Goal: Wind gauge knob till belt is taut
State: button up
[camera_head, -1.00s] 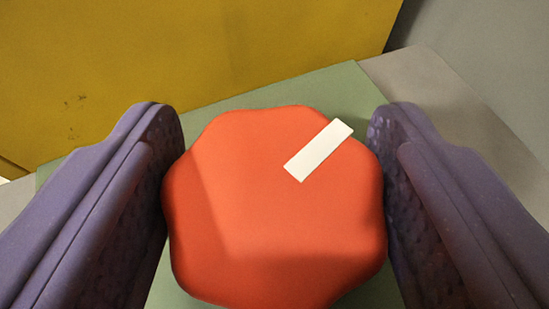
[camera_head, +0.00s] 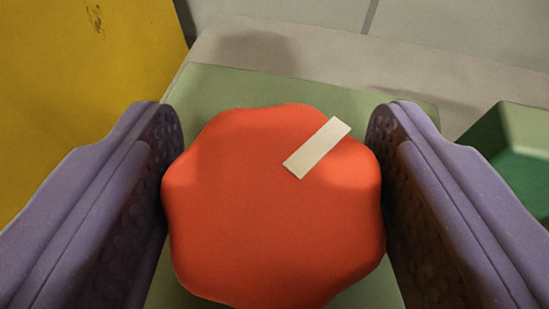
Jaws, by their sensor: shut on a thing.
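The gauge knob (camera_head: 265,215) is an orange-red, lobed knob in the middle of the view. A pale strip (camera_head: 317,148) marks its upper right face. My gripper (camera_head: 273,160) has its two purple fingers on either side of the knob, shut on it. The knob sits in front of a green panel (camera_head: 215,90). The belt is not in view.
A yellow surface (camera_head: 85,85) stands close on the left. A grey ledge (camera_head: 330,60) runs behind the green panel. A darker green block (camera_head: 515,150) is at the right, beyond the right finger.

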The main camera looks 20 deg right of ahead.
jog(key=m+g+h, duration=0.1)
jog(key=m+h, duration=0.1)
jog(key=shift+m+h+p, duration=0.3)
jog(key=shift+h+p, duration=0.05)
jog(key=shift+h, duration=0.05)
jog(key=shift+m+g+h, duration=0.6)
jog(key=o, duration=1)
jog(key=shift+c, duration=0.2)
jog(key=p+v, duration=0.1)
jog(key=v, duration=0.6)
jog(key=shift+w+r+p, duration=0.1)
jog(key=shift+r+p, duration=0.05)
jog(key=shift+p, duration=0.2)
jog(key=shift+s+a+r, duration=0.1)
jog(key=shift+s+a, duration=0.2)
jog(key=shift+s, duration=0.05)
